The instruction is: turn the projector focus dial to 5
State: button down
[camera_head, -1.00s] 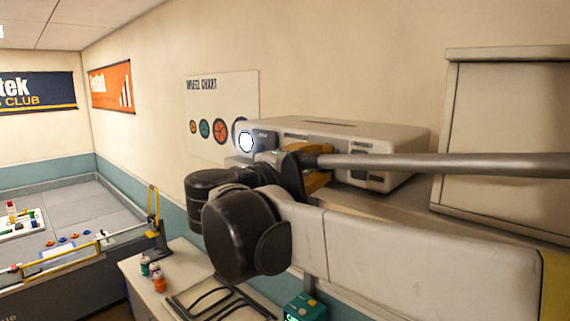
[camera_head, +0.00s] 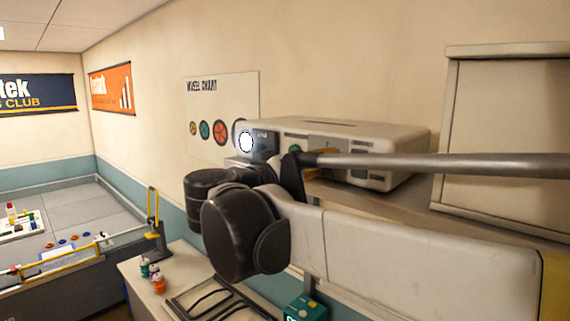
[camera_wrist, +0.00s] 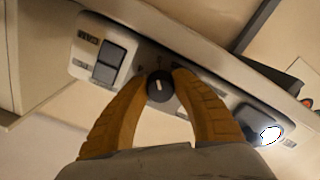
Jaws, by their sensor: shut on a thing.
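The white projector (camera_head: 400,150) sits on a shelf against the wall, and its lit lens (camera_head: 246,142) faces left in the head view. In the wrist view, the black focus dial (camera_wrist: 159,87) with a pale pointer mark is on the projector's side panel (camera_wrist: 140,62). My gripper (camera_wrist: 162,76) is shut on the dial, with one yellow finger at each side of it. The numbers around the dial are too small to read. In the head view my arm hides the dial and most of the gripper.
A beige cabinet (camera_head: 510,150) stands right of the projector. Below is a white table (camera_head: 150,290) with small bottles (camera_head: 158,284) and a teal device (camera_head: 305,308). A grey arena (camera_head: 80,215) lies at the left. The wheel chart (camera_head: 205,95) hangs behind.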

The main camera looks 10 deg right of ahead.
jog(key=shift+m, duration=0.7)
jog(key=c, duration=1)
grip_release()
jog(key=shift+w+d, duration=0.1)
jog(key=v, duration=1.2)
